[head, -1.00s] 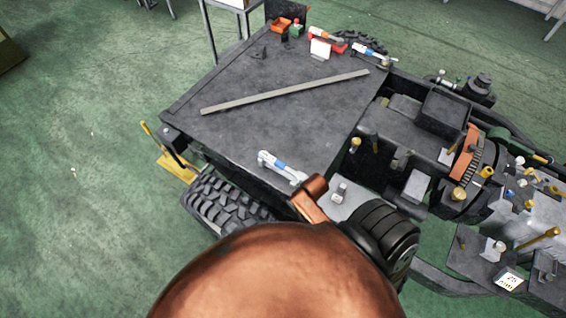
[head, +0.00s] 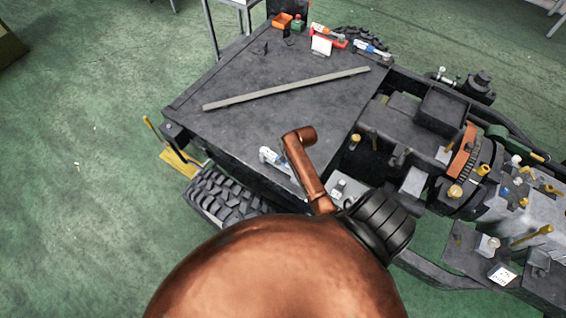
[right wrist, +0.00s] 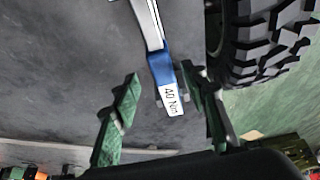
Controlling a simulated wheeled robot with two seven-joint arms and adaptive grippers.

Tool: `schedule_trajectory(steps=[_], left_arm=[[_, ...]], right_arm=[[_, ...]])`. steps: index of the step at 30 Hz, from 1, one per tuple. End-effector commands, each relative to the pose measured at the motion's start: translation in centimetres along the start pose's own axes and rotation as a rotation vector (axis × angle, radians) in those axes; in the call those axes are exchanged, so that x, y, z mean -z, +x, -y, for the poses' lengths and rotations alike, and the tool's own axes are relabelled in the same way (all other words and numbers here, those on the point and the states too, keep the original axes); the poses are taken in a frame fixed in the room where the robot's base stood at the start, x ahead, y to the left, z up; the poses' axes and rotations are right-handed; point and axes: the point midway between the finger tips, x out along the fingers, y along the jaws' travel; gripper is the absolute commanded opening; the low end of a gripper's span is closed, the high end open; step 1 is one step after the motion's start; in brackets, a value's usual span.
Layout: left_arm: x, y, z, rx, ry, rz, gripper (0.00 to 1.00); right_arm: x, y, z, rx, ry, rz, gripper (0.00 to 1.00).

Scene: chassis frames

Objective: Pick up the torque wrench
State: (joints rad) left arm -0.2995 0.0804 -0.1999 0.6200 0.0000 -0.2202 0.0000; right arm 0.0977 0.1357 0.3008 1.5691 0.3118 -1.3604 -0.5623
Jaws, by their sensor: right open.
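A torque wrench (head: 275,158), white and grey with a blue band, lies near the front edge of the dark tabletop in the head view. A copper-coloured part of my arm hides some of it. In the right wrist view the wrench (right wrist: 159,62) shows its blue band and a white label reading "40 Nm". My right gripper (right wrist: 161,72) is open, its green fingers apart on either side of the labelled end, with nothing gripped. Whether a finger touches the wrench I cannot tell. The right gripper cannot be made out in the head view. My left gripper is not in view.
A long grey bar (head: 290,88) lies across the tabletop (head: 235,125). A second blue-banded tool (head: 372,48), an orange-banded one (head: 322,31) and an orange bin (head: 283,21) are at the back. A tyre (head: 228,195) stands by the front edge. Chassis machinery (head: 445,110) fills the right.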

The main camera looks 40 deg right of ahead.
Motion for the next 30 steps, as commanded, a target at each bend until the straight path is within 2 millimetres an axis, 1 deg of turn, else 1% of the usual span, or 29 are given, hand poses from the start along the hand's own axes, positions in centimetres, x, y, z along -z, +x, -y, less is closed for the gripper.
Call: schedule_trajectory(steps=[5, 6, 9, 12, 18, 30], left_arm=[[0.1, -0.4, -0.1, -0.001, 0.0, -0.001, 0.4], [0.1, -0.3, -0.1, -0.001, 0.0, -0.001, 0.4], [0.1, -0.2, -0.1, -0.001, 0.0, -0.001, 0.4], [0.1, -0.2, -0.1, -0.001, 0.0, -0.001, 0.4], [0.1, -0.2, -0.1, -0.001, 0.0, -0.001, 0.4], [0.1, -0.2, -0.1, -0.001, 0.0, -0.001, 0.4]], right_arm=[[-0.4, 2.6, 0.6, 0.004, 0.002, 0.003, 0.41], [-0.3, 3.2, 0.5, 0.001, 0.001, 0.001, 0.41], [-0.3, 4.1, 0.4, 0.001, 0.0, 0.002, 0.41], [-0.4, 4.5, 0.4, 0.0, 0.0, 0.001, 0.41], [-0.3, 4.5, 0.4, 0.0, 0.0, 0.001, 0.4], [-0.4, 4.5, 0.4, 0.0, 0.0, 0.001, 0.12]])
